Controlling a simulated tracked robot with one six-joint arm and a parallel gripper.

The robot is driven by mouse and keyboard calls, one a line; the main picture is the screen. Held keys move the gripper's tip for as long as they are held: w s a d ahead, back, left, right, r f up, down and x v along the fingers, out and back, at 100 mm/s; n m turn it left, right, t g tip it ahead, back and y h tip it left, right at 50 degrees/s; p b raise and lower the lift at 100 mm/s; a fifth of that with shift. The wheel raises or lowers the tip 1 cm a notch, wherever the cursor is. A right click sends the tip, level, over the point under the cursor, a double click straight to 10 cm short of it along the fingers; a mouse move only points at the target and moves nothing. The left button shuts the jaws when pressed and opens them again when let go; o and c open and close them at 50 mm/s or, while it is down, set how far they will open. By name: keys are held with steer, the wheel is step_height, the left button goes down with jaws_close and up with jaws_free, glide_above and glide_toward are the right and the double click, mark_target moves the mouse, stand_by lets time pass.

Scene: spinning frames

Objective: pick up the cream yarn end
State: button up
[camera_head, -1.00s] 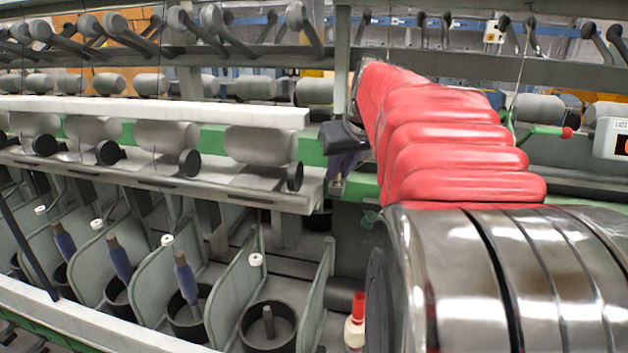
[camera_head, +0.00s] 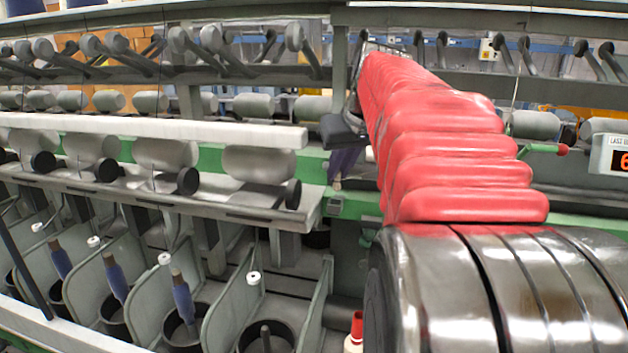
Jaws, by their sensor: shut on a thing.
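My gripper (camera_head: 341,181) is small and dark at the far end of my arm, just left of the red sleeve and in front of the machine. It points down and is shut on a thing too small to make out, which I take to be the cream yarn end. A cream piece with a red top (camera_head: 354,332) stands low at the bottom edge, left of my arm's metal base and well below the gripper. It looks like a yarn bobbin and its lower part is cut off. No loose strand is clear.
A grey spinning machine fills the view. Purple bobbins (camera_head: 184,301) stand in pots between grey dividers (camera_head: 225,302) at lower left. Grey rollers (camera_head: 258,162) and a white bar (camera_head: 150,131) lie left of the gripper. A green lever with a red knob (camera_head: 562,150) is at right.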

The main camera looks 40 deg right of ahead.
steer(key=s+d+r, duration=0.1)
steer(key=s+r, duration=0.1)
steer(key=s, duration=1.7)
steer(key=shift+s+d, duration=0.2)
steer(key=shift+s, duration=0.1)
steer(key=shift+s+r, duration=0.1)
steer(key=shift+s, duration=0.05)
